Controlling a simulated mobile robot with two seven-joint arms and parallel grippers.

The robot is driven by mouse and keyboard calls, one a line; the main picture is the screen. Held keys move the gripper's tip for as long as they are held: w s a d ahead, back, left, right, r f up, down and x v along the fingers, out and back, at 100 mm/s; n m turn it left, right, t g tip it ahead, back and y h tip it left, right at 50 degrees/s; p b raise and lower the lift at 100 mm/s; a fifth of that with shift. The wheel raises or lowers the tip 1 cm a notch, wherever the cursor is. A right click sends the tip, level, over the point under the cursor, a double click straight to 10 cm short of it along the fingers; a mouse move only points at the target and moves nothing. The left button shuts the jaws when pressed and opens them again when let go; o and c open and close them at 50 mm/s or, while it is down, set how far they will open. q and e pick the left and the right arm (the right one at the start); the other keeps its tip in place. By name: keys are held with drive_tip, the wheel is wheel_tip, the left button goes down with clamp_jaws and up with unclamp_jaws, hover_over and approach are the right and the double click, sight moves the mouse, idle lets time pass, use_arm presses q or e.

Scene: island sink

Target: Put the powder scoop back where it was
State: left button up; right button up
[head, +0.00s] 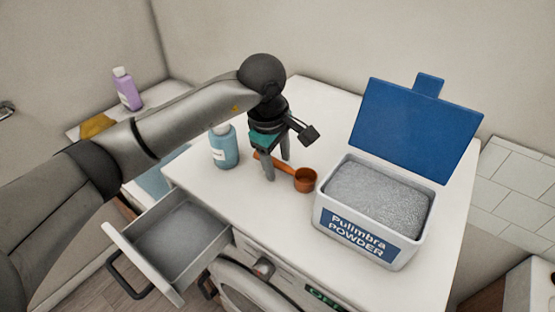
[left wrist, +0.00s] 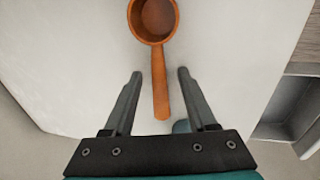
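The powder scoop (head: 304,180) is orange-brown and lies on the white top of the washer, left of the powder box. Its handle points toward the back left. My left gripper (head: 278,167) is open and points down over the handle. In the left wrist view the scoop's round cup (left wrist: 154,18) is at the top, and its handle runs down between the two open fingers (left wrist: 157,80) without visible contact. The powder box (head: 367,222) is white with a blue label, its blue lid (head: 415,125) raised, and it is full of grey powder. My right gripper is not in view.
A blue bottle (head: 224,148) stands just left of my left gripper. An open, empty-looking drawer (head: 205,258) juts out at the washer's front left. A purple bottle (head: 127,90) and a yellow cloth (head: 97,126) are on the far-left counter. The front middle of the top is clear.

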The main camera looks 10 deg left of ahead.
use_arm(q)
drive_tip(key=shift+r, duration=0.15)
drive_tip(key=b+v, duration=0.2)
drive_tip(key=v, duration=1)
idle(0.4)
